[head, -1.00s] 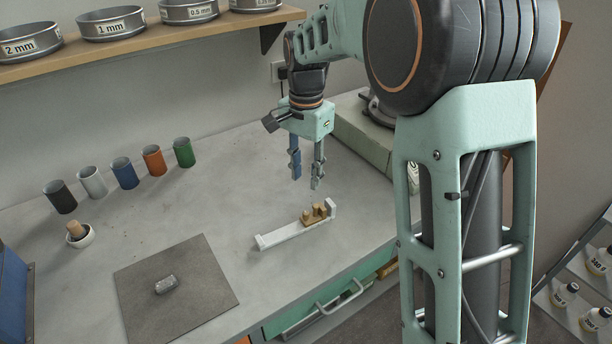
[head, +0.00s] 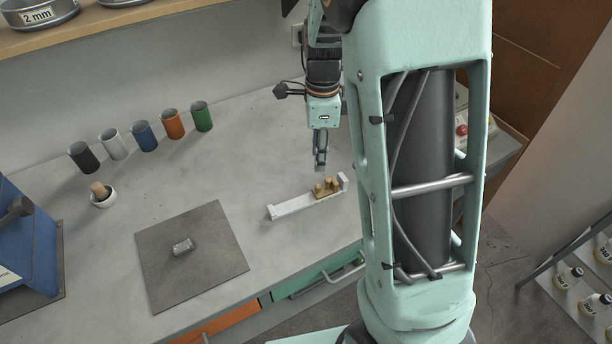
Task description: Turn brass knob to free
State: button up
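The brass knob (head: 328,186) sits at the right end of a white rail-like fixture (head: 292,206) on the bench. The fixture has a raised block at each end. My gripper (head: 320,168) points down just above and behind the brass piece, seemingly apart from it. I see its fingers nearly edge-on, one in front of the other, so the gap between them does not show. Nothing is visibly held. Which setting the knob is in is too small to tell.
Several coloured cups, including a green cup (head: 201,116), stand behind. A mortar with pestle (head: 103,196) and a blue box (head: 25,240) are further left. The bench between is clear.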

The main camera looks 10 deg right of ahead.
aim_at(318, 186)
notch_tip(318, 186, down, 11)
jog(key=shift+r+b, duration=0.2)
jog(key=shift+b, duration=0.15)
grip_shut()
